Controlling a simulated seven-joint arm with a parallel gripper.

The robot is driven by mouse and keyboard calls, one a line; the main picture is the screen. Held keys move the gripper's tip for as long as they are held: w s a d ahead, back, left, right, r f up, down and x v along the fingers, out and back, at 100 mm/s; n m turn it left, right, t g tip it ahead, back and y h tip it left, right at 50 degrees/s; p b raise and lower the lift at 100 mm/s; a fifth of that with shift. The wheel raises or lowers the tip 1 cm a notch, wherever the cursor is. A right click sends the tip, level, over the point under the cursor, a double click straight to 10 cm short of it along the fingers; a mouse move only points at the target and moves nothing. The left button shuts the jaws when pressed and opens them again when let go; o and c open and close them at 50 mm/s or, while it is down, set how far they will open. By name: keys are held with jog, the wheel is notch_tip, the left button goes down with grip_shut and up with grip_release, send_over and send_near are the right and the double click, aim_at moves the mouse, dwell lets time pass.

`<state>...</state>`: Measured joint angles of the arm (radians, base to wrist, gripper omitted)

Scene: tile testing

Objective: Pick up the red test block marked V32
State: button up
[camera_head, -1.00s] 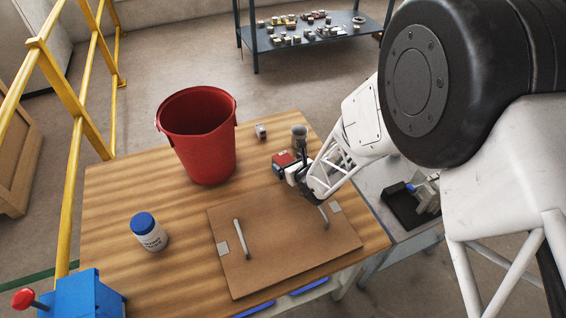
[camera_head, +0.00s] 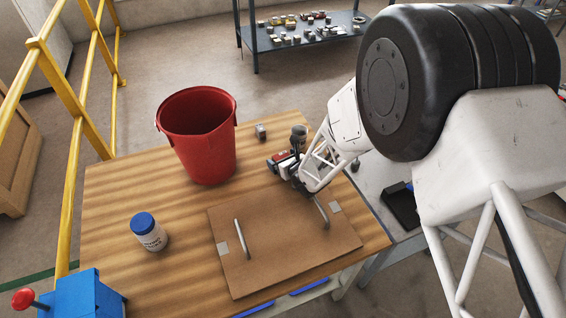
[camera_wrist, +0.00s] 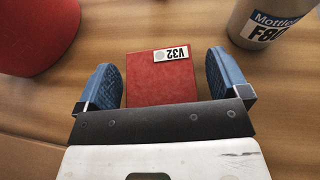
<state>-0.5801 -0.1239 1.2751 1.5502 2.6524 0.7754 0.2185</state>
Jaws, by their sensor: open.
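The red test block (camera_wrist: 158,80) lies on the wooden table, with a white V32 label on its far edge in the wrist view. My gripper (camera_wrist: 163,82) is open, with one blue finger on each side of the block. A narrow gap shows between the block and each finger. In the head view my gripper (camera_head: 281,164) is low over the table at the block, which is mostly hidden there behind the gripper.
A grey container (camera_wrist: 262,22) labelled "Mottled" stands close to the right finger in the wrist view. A red bucket (camera_head: 206,155) stands to the left. A small grey block (camera_head: 261,132) lies behind. A brown board with handles (camera_head: 285,255) lies in front.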

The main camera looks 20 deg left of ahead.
jog(key=c, duration=1.2)
jog(key=shift+r, duration=0.15)
jog(key=shift+c, duration=0.2)
jog(key=shift+r, duration=4.9)
